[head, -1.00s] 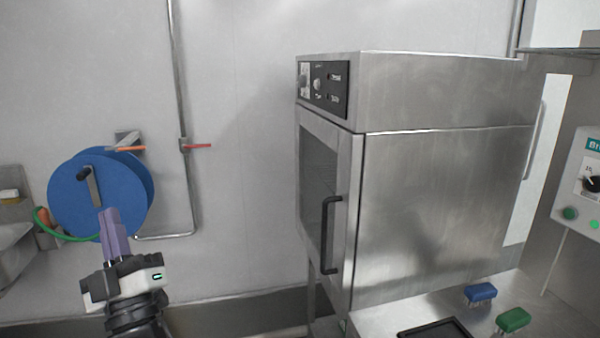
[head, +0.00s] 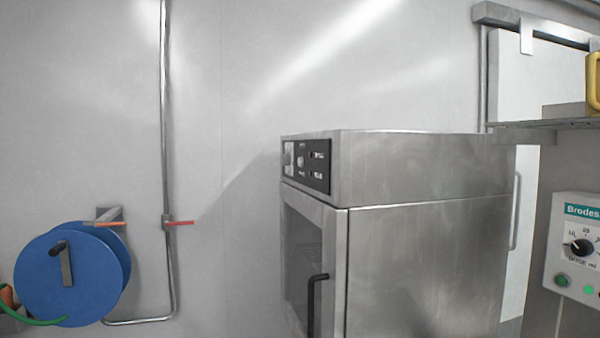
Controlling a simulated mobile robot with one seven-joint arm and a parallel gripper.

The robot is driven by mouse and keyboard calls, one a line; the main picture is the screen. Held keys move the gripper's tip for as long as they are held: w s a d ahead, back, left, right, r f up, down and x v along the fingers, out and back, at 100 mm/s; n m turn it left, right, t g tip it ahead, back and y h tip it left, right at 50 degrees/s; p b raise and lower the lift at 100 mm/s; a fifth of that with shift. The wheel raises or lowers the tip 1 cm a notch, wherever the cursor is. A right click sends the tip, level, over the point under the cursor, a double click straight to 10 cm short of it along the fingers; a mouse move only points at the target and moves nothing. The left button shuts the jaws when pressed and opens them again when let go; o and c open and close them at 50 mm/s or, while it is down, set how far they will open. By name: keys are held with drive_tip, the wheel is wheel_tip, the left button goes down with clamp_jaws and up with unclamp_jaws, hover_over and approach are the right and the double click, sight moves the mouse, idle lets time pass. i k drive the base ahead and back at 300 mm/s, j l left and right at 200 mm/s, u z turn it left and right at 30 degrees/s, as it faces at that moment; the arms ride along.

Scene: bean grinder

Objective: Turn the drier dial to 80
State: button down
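The drier (head: 430,250) is a steel cabinet right of centre in the head view, with a glass door and black handle (head: 314,300) on its left-facing front. Its black control panel (head: 318,170) is at the top of that front. A round dial (head: 300,161) shows on the panel at a steep angle; its setting is too small to read. My gripper is not in view now.
A blue hose reel (head: 70,275) and a pipe with a red valve lever (head: 180,223) are on the wall at left. A grey control box with a black dial (head: 580,247) is at the right edge, below a shelf (head: 560,122). The wall between pipe and drier is bare.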

sight(286, 159)
drive_tip(key=i+j+z, duration=0.1)
drive_tip(key=i+j, duration=0.8)
